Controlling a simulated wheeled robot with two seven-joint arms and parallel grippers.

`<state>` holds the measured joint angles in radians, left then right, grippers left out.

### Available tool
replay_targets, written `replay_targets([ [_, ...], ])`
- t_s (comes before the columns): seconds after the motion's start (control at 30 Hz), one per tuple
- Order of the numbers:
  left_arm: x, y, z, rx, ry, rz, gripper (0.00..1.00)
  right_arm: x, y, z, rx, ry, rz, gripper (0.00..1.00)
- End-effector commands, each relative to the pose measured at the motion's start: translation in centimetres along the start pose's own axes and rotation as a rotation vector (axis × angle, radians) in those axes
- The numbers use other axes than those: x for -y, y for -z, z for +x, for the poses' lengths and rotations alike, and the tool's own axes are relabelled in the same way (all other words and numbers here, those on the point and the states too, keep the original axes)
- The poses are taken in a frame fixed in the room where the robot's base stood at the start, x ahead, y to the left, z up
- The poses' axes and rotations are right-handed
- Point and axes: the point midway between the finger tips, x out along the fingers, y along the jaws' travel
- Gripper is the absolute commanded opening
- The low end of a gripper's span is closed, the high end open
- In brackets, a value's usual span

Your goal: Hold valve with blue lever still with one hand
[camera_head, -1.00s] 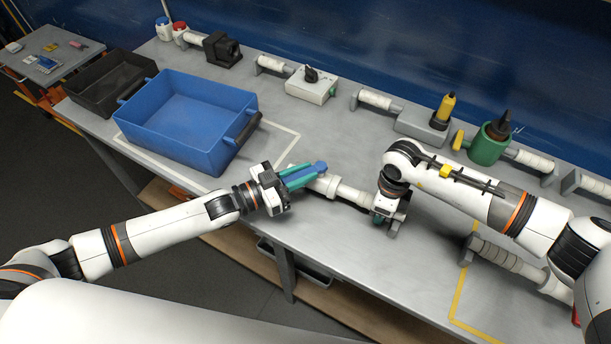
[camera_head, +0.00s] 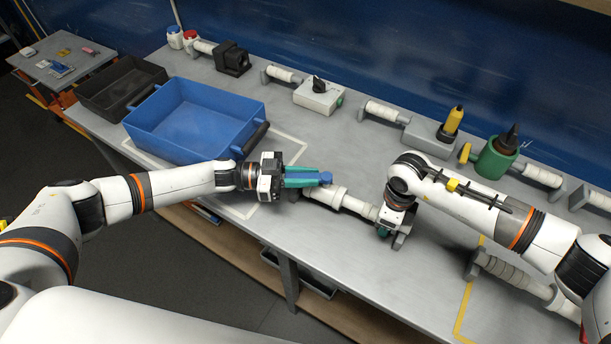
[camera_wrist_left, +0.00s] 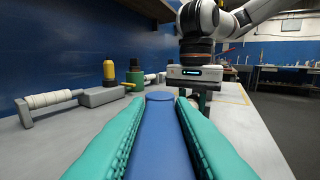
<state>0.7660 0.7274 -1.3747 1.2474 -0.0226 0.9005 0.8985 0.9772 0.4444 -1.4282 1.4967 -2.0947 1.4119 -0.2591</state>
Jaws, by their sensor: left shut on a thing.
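The blue lever (camera_head: 326,178) sits between the teal fingers of my left gripper (camera_head: 304,178), which is shut on it. In the left wrist view the blue lever (camera_wrist_left: 160,135) runs lengthwise between the two teal fingers (camera_wrist_left: 160,128). The valve's white pipe body (camera_head: 342,200) lies on the bench just below and right of the lever. Where lever and body join is partly hidden by the gripper. My right gripper (camera_head: 388,228) points down at the right end of this pipe; its fingers are mostly hidden, so its hold is unclear.
A blue crate (camera_head: 160,137) and a dark crate (camera_head: 97,102) stand at the left. Pipe fittings, a grey box (camera_head: 312,99), a yellow bottle (camera_head: 454,119) and a green holder (camera_head: 490,163) line the bench back. The bench strip behind the valve is clear.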

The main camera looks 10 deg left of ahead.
Motion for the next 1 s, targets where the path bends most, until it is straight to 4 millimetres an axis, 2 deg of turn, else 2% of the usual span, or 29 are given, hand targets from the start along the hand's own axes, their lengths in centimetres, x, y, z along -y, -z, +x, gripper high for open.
replay_targets([
  [0.27, 0.1, -0.2, 0.2, 0.006, 0.004, 0.0, 0.0, 0.1, 0.1, 0.1, -0.001, 0.001, -0.003, 0.0],
  [0.3, 0.1, -0.2, 0.2, 0.006, 0.004, 0.0, 0.25, 0.1, 0.1, 0.1, -0.001, 0.001, -0.003, 0.0],
  [0.4, 0.1, -0.1, 0.2, 0.005, 0.003, 0.0, 0.41, 0.1, 0.1, 0.1, -0.001, 0.001, -0.002, 0.0],
  [0.43, 0.1, -0.1, 0.2, 0.005, 0.003, 0.0, 0.44, 0.1, 0.1, 0.1, -0.001, 0.001, -0.002, 0.0],
  [0.77, 0.0, 0.0, -0.4, 0.001, -0.001, 0.0, 0.44, 0.0, 0.0, 0.0, 0.0, 0.0, 0.0, 0.0],
  [1.0, 0.0, 0.1, -4.2, 0.0, -0.003, -0.001, 0.44, 0.0, 0.0, 0.0, 0.001, -0.001, 0.001, 0.0],
])
